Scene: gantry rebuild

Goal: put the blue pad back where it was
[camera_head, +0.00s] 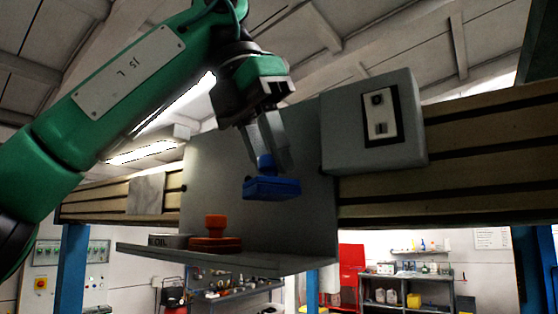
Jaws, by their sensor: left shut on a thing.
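The blue pad (271,189) is a flat blue block with a knob on top. My left gripper (268,150) is shut on its knob and holds it in the air, in front of the grey back panel and above the grey shelf (215,256). The pad looks slightly tilted. An orange pad (214,243) with a similar knob stands on the shelf, below and to the left of the blue pad. My right gripper is not in view.
A tin marked OIL (162,241) sits at the shelf's left end. A grey box with a switch plate (372,122) juts out at the right of the panel, on the slatted beam (480,145). The shelf right of the orange pad looks clear.

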